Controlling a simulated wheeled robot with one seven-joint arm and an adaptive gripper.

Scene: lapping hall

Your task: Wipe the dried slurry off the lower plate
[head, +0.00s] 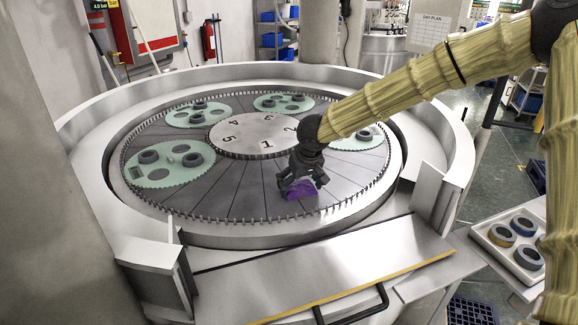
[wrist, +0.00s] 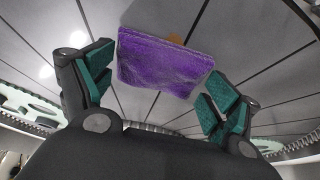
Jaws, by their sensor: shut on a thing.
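My gripper (head: 303,180) is low over the front part of the lower plate (head: 225,188), a grey ring split into segments by dark radial lines. It is shut on a purple cloth (head: 300,190). In the wrist view the cloth (wrist: 160,68) lies between the teal-padded fingers, at or very near the plate surface; I cannot tell whether it touches. A small orange-brown patch (wrist: 175,39), which looks like dried slurry, shows just past the cloth's far edge. The cloth hides part of it. In the head view my gripper and the cloth cover that spot.
Green carriers (head: 172,172) holding dark rings sit around the plate's left, back and right. A numbered centre disc (head: 250,138) and a toothed outer rim bound the plate. A steel ledge (head: 330,265) fronts the machine. A tray of rings (head: 497,236) stands at right.

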